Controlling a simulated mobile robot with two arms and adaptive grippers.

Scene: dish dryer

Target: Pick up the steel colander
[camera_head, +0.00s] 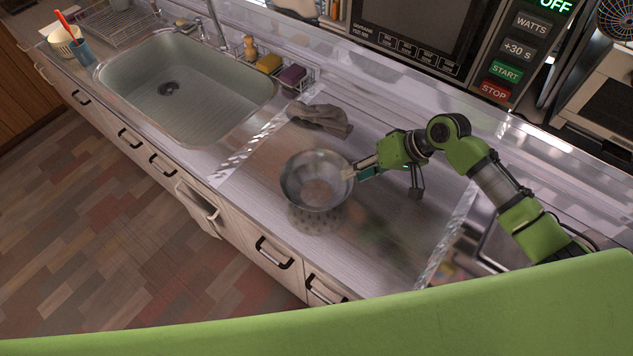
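The steel colander (316,181) is a round, shiny bowl, upright over the counter near its front edge. A dotted patch shows just below it on the glossy top; I cannot tell whether the colander touches the counter. My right gripper (352,172) reaches in from the right, with its fingertips at the colander's right rim. The fingers look close together there, but I cannot make out whether they are clamped on the rim. My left gripper is not in view.
A microwave (420,38) stands at the back. The counter left of the colander is clear.

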